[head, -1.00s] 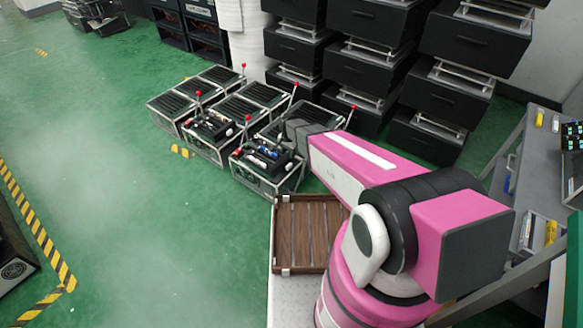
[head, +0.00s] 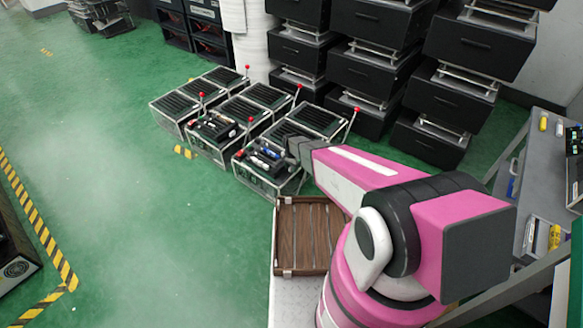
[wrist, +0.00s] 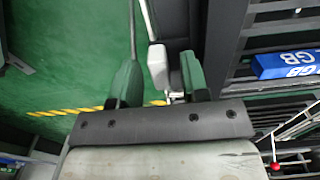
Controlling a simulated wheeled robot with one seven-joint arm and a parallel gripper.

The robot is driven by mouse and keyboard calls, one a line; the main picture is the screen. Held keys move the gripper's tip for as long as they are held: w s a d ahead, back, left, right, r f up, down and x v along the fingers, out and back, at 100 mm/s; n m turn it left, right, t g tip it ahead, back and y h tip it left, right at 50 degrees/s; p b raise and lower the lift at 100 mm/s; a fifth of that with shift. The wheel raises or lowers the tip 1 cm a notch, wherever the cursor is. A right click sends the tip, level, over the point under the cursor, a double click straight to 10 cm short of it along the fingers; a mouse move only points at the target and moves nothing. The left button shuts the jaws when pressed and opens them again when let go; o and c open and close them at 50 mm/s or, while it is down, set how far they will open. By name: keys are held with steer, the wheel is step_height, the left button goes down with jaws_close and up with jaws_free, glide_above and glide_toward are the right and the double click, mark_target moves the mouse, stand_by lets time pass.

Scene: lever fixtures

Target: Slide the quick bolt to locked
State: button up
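My gripper (wrist: 159,62) is open in the wrist view, its two green-padded fingers apart. A pale grey block on a thin rod (wrist: 158,66) shows between the fingers, nearer the right one. It may be the quick bolt's handle, but I cannot tell for sure, nor whether it is touched. In the head view my gripper (head: 296,152) is at the right side of the front lever fixture (head: 262,172), a metal-framed box with small coloured parts on top. My wrist hides that side of the fixture, and the bolt cannot be made out there.
A blue block marked GB (wrist: 286,64) and a red lever knob (wrist: 275,166) are right of my gripper. More fixtures with upright red-knobbed levers (head: 250,120) stand close by. A wooden tray (head: 303,262) lies in front. Green floor (head: 120,200) is clear on the left.

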jaws_close()
steer(key=shift+w+a, duration=0.85)
steer(key=shift+a, duration=0.25)
steer(key=shift+w+a, duration=0.85)
steer(key=shift+a, duration=0.25)
steer(key=shift+o, duration=0.6)
jaws_free()
steer(key=shift+r, duration=0.1)
step_height(320, 180, up, 11)
